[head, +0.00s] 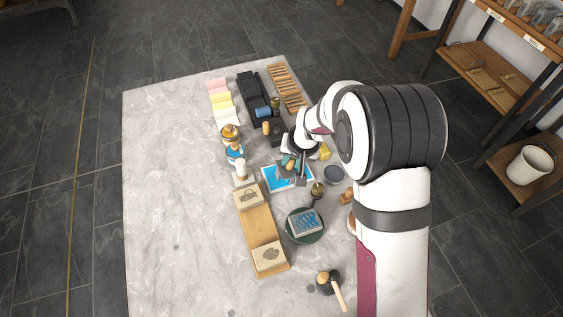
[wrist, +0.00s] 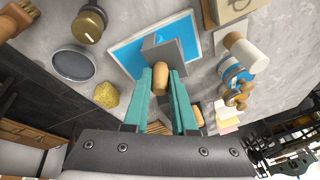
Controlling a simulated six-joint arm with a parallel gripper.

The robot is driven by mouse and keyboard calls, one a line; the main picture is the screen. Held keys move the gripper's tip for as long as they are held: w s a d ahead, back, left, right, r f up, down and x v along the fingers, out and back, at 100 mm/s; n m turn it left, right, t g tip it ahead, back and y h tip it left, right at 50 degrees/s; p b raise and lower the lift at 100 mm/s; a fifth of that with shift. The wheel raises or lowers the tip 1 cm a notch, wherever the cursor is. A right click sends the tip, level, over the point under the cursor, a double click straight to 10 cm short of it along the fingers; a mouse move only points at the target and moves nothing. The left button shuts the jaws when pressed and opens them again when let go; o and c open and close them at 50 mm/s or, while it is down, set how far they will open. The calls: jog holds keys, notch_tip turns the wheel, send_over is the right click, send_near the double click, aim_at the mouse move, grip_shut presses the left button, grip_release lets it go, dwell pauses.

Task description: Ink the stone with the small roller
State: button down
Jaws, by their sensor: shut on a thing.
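My gripper (wrist: 163,90), with teal fingers, is shut on the wooden handle (wrist: 161,72) of a grey tool (wrist: 172,50). The tool has a flat, blocky grey part; I cannot make out a roller drum on it. It is over a blue ink slab with a pale rim (wrist: 125,45), also in the head view (head: 272,182). I cannot tell whether it touches the ink. In the head view my gripper (head: 291,163) is above that slab.
A wooden board (head: 259,226) bears two pale stones with drawings, left of the green base. A grey round dish (head: 334,174) and a yellow sponge (head: 325,152) are right of the slab. A mallet (head: 331,286) lies in front. The table's left side is clear.

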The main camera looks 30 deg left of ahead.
jog(key=w+d, duration=0.2)
jog(key=d, duration=0.1)
jog(key=shift+w, duration=0.4)
jog(key=shift+r, duration=0.1)
notch_tip(320, 180, up, 3)
jog(key=shift+f, duration=0.1)
